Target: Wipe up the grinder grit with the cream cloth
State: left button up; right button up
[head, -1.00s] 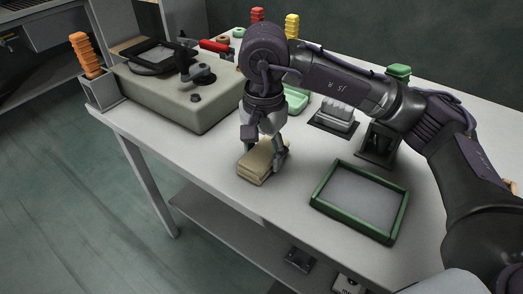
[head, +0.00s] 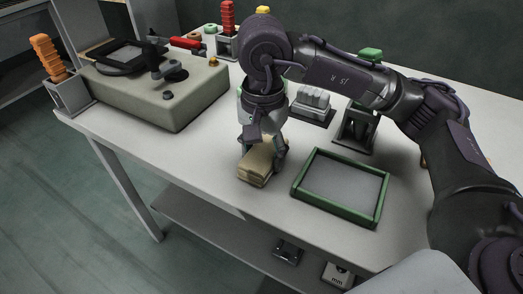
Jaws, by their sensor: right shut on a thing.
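My right gripper (head: 262,158) is shut on the cream cloth (head: 256,170), a folded pad, low at the tabletop near the table's front edge. I cannot tell for sure whether the cloth presses on the surface. I cannot make out any grinder grit; the arm and gripper hide part of the table behind the cloth. My left gripper is not in view.
A green-framed tray (head: 341,187) lies just right of the cloth. A beige machine (head: 160,92) stands at the left, beside an orange-handled tool in a grey holder (head: 69,97). Several items stand at the back, including a white block (head: 313,101). Clear tabletop lies left of the cloth.

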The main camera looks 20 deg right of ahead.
jog(key=shift+s+a, duration=0.5)
jog(key=shift+a, duration=0.2)
jog(key=shift+s+a, duration=0.1)
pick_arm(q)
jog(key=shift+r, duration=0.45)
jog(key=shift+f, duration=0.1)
pick_arm(e)
jog(key=shift+a, duration=0.1)
